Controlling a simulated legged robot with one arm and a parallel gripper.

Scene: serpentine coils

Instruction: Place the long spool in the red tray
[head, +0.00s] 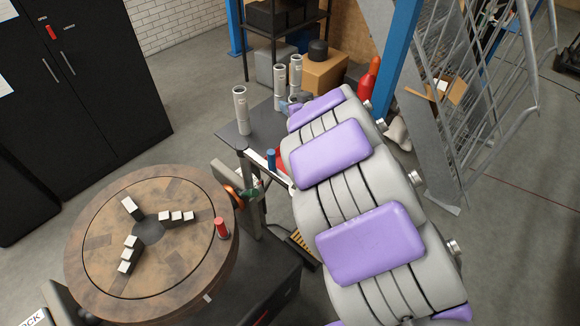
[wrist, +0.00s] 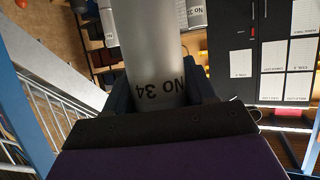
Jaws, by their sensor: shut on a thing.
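A grey spool (wrist: 150,45) marked "No 34" fills the upper middle of the wrist view. My gripper (wrist: 163,95) is shut on it, with a dark finger on each side. In the head view my gripper is mostly hidden behind my grey and purple arm, near several grey spools. One spool (head: 240,110) stands upright at the left of a dark table (head: 225,133); two more (head: 279,86) (head: 296,72) show beside my arm. I cannot tell which one is held. A red surface (head: 282,160), possibly the red tray, is mostly covered by my arm.
A round wooden turntable (head: 90,235) with metal jaws and a red cylinder (head: 221,228) stands at lower left. A small blue object (head: 271,159) is by the table. Black cabinets (head: 90,90), a blue post (head: 397,55) and metal stairs (head: 460,90) surround the area.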

